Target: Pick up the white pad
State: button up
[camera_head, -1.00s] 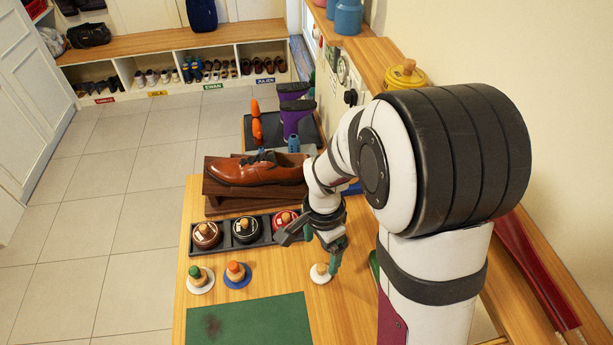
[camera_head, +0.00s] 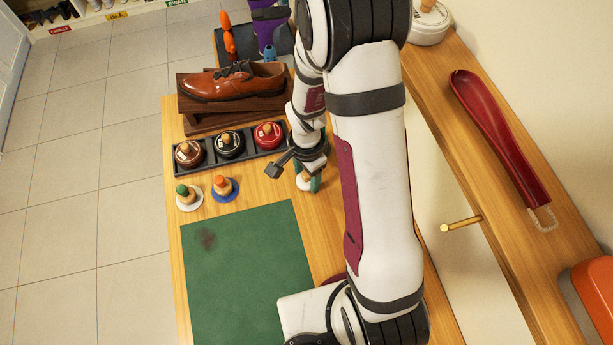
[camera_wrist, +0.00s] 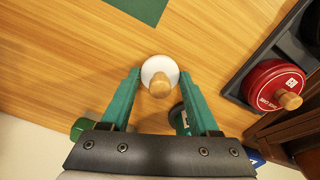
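The white pad (camera_wrist: 147,66) is a round disc with a plain wooden knob, lying on the wooden bench top. In the wrist view it sits between the tips of my gripper (camera_wrist: 160,76), whose two teal fingers are spread wide with nothing held. In the head view my gripper (camera_head: 296,172) is low over the pad, which is mostly hidden behind it. Left of it are a blue pad (camera_head: 234,193) with an orange-topped knob and another pale pad (camera_head: 190,206) with a green-topped knob.
A dark tray (camera_head: 205,165) holds brown, black and red tins behind the pads. A brown shoe (camera_head: 230,85) rests on a dark wooden stand beyond it. A green mat (camera_head: 250,270) lies in front. A red shoehorn (camera_head: 495,130) is on the right ledge.

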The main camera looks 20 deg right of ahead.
jog(key=c, duration=0.6)
notch_tip(320, 180, up, 10)
jog(key=shift+r, duration=0.1)
